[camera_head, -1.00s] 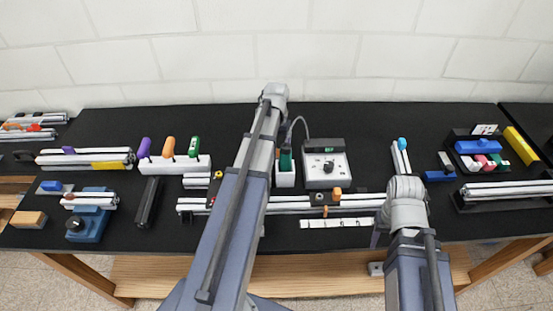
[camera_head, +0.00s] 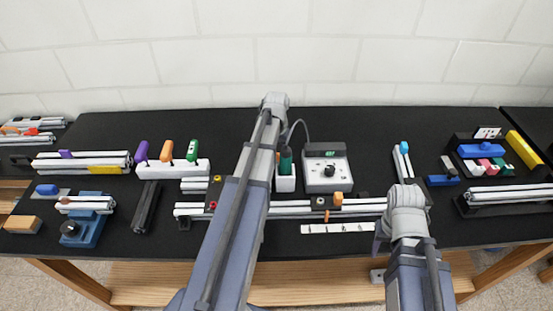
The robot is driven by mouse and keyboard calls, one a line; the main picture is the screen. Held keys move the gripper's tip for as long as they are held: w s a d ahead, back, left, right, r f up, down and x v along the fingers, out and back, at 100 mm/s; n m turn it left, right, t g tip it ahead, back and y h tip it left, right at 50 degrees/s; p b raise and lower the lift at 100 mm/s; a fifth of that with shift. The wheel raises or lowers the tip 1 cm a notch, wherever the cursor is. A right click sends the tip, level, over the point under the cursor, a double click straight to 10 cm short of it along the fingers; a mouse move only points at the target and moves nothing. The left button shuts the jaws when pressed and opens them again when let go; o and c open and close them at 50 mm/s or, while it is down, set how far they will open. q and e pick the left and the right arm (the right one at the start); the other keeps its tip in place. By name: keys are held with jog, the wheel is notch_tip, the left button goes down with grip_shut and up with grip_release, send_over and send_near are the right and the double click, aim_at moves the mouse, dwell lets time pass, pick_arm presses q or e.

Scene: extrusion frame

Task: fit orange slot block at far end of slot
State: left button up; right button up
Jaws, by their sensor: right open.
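A small orange block (camera_head: 338,199) sits on the long silver slotted rail (camera_head: 290,208), right of its middle. A smaller orange piece (camera_head: 327,216) shows at the rail's front side just below it. My right gripper (camera_head: 379,243) is open, partly hidden by its own wrist, near the rail's right part and to the right of the orange block, apart from it.
A white marked strip (camera_head: 337,228) lies in front of the rail. A grey control box (camera_head: 326,170) and a green-handled tool in a white holder (camera_head: 285,180) stand behind it. A blue-tipped rail (camera_head: 403,160) stands behind my right wrist.

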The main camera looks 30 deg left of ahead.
aim_at(277, 153)
pick_arm(q)
grip_shut()
jog(key=shift+r, duration=0.15)
jog(key=shift+r+p, duration=6.2)
jog(key=shift+p, duration=0.15)
notch_tip(277, 153, down, 7)
jog(key=b, duration=0.7)
jog(key=shift+f, duration=0.15)
